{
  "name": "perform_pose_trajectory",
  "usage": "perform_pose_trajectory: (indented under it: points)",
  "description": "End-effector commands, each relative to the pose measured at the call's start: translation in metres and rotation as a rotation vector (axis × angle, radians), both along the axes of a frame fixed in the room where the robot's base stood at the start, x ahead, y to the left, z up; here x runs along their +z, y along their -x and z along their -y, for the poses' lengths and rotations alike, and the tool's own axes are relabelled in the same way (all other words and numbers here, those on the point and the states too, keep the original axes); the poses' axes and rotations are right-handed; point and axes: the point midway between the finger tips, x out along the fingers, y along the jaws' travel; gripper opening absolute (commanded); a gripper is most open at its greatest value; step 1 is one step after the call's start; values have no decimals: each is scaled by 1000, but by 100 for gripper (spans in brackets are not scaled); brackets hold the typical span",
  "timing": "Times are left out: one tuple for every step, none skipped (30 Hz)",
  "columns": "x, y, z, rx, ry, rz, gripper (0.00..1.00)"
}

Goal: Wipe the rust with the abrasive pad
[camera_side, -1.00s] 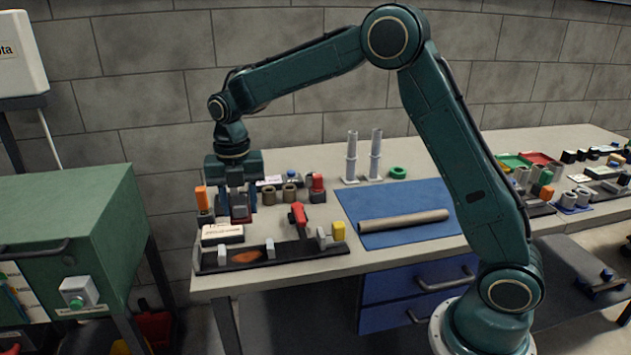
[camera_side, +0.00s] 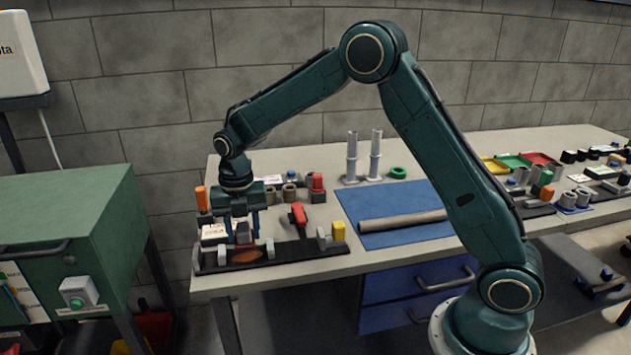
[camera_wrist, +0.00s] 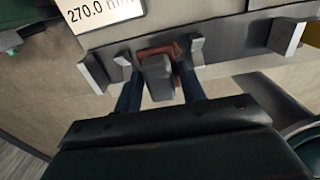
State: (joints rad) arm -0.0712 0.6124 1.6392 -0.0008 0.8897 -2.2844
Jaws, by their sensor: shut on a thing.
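My gripper (camera_side: 242,226) is shut on the abrasive pad (camera_side: 244,234), a grey block with a reddish underside. The wrist view shows the block (camera_wrist: 157,76) between the two dark blue fingers of my gripper (camera_wrist: 156,88). The orange-brown rust patch (camera_side: 246,256) lies on the dark flat bar at the table's front left. The pad is upright, directly over or just behind the rust. I cannot tell whether they touch. Red-brown material shows around the block in the wrist view; I cannot tell whether it is pad or rust.
Grey clamp blocks (camera_side: 270,248) stand along the bar, with a red-handled clamp (camera_side: 299,214) and a yellow block (camera_side: 338,230) to the right. A white display (camera_wrist: 100,10) reads "270.0 m". Several cylinders stand behind. A blue mat (camera_side: 395,198) with a tube (camera_side: 403,221) lies right.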

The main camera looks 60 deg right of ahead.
Motion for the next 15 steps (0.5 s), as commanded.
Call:
perform_pose_trajectory:
  points:
    - [-5, 0, 0, 0, 0, -1, 22]
    - [-7, 0, 0, 0, 0, -1, 22]
    - [-11, 0, 0, 0, 1, -2, 22]
    - [-13, 1, 0, 0, 0, -3, 22]
    - [-15, 1, 0, 0, 0, -3, 22]
    - [-18, 0, 0, 0, 1, -2, 22]
    - [-19, 0, 0, 0, 0, -1, 22]
    - [-21, 0, 0, 0, 0, -1, 22]
    - [-23, 0, 0, 0, 0, -1, 22]
    - [-24, 0, 0, 0, 0, -1, 22]
    - [-25, 0, 0, 0, 0, -1, 22]
    - [-27, 0, 0, 0, 0, -1, 22]
    - [-28, 0, 0, 0, 0, -1, 22]
    - [-28, 0, 0, 0, 0, -1, 22]
    - [-29, 0, 0, 0, 1, -1, 22]
